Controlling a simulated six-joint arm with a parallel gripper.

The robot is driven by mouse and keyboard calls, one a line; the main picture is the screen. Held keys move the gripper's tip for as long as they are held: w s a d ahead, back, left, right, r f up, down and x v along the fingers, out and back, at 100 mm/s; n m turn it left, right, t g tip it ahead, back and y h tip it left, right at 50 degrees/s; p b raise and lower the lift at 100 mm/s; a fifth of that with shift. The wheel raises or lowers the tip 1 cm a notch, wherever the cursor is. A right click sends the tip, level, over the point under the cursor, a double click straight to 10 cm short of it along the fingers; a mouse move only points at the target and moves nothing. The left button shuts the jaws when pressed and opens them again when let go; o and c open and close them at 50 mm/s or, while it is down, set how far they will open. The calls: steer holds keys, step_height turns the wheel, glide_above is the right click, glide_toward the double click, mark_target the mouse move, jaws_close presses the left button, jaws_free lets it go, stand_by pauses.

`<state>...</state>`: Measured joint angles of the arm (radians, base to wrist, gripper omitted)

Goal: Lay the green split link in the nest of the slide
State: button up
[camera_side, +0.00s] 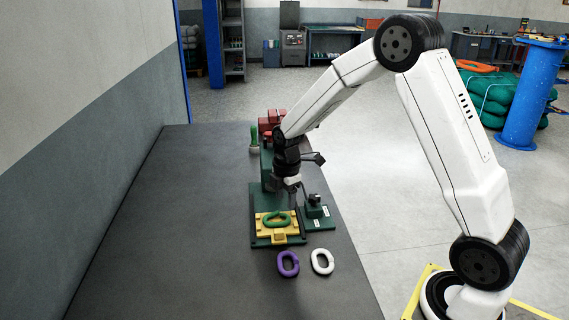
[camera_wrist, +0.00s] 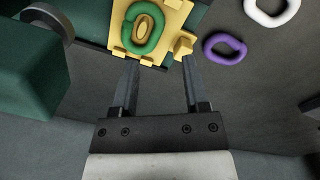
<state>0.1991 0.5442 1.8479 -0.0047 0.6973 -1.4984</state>
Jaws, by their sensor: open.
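The green split link (camera_side: 276,220) lies on the yellow nest block (camera_side: 266,233) of the slide, on a dark green base. In the wrist view the green link (camera_wrist: 134,36) lies flat within the raised stops of the yellow nest (camera_wrist: 117,18). My gripper (camera_wrist: 158,62) is open and empty, its fingertips near the edge of the nest and apart from the link. In the side view my gripper (camera_side: 290,200) is above and behind the nest.
A purple link (camera_side: 288,263) and a white link (camera_side: 322,261) lie on the dark table in front of the base. A small green-based switch box (camera_side: 315,208) stands at right. A red vise-like machine (camera_side: 270,124) stands behind. The table's left side is clear.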

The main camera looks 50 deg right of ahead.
steer(key=shift+s+r, duration=0.15)
steer(key=shift+r, duration=2.05)
steer(key=s+a+f+m+t, duration=0.1)
steer(key=s+a+m, duration=0.3)
steer(key=s+m, duration=0.3)
steer(key=s+a+f+m+t, duration=0.1)
steer(key=s+a+m, duration=0.4)
steer(key=s+m, duration=0.3)
steer(key=shift+s, duration=0.5)
